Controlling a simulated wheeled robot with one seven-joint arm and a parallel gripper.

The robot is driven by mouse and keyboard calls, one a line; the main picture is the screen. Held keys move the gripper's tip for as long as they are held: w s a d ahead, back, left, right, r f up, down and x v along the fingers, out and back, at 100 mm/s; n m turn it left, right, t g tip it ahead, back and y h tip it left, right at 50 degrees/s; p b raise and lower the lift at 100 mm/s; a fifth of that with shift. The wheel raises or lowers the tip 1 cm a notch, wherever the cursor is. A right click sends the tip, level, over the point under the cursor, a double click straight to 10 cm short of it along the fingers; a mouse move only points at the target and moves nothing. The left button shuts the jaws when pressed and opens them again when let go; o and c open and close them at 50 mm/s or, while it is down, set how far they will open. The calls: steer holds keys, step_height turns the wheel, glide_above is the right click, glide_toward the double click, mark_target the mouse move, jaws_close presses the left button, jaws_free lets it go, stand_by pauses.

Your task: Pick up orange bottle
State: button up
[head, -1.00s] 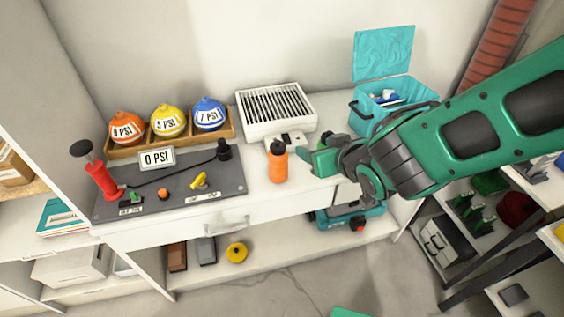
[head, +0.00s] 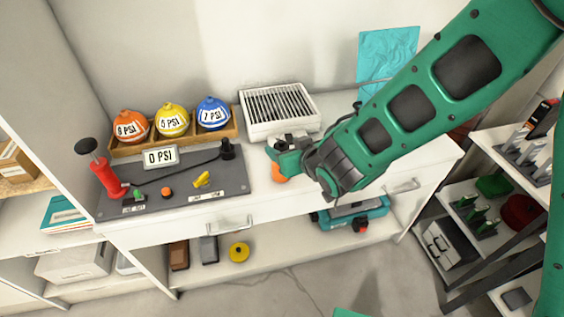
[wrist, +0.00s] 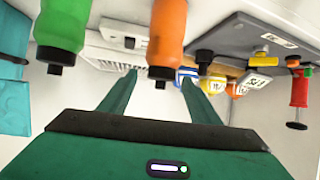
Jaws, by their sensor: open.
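The orange bottle (head: 279,178) stands on the white counter near its front edge, right of the grey panel. In the head view my gripper (head: 275,156) covers its upper part, so only a lower orange patch shows. In the wrist view, which is upside down, the orange bottle (wrist: 169,28) has a black cap that shows between my two spread green fingers (wrist: 157,78). My gripper is open. I cannot tell whether either finger touches the bottle.
A green bottle (wrist: 63,22) is beside the orange one. The grey panel (head: 225,184) with a red pump (head: 112,180) lies left. A white slatted tray (head: 280,112) and a rack of coloured PSI balls (head: 172,120) stand behind.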

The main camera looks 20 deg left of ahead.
steer(key=shift+x, duration=1.45)
steer(key=shift+f, duration=0.1)
jaws_close()
